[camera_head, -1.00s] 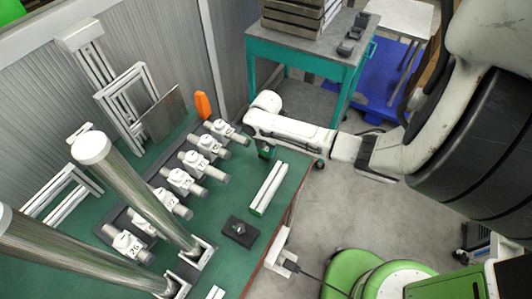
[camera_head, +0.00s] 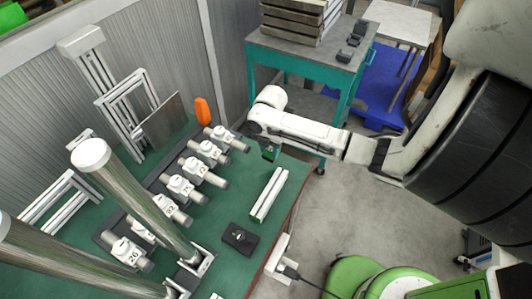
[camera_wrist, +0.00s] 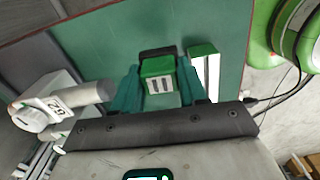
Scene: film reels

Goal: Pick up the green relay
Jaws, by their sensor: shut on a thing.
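The green relay (camera_wrist: 158,68) is a small block with a green top and a pale face with dark slots. In the wrist view it sits between the two teal fingers of my gripper (camera_wrist: 160,86), which is shut on it. In the head view my gripper (camera_head: 269,147) is over the far right part of the green table, and the relay is small and partly hidden there. A gap between the relay and the table is hard to judge.
A white rail (camera_head: 268,195) lies close by on the table (camera_head: 215,210). A black box (camera_head: 240,238) is nearer. A teal cart (camera_head: 315,60) stands beyond.

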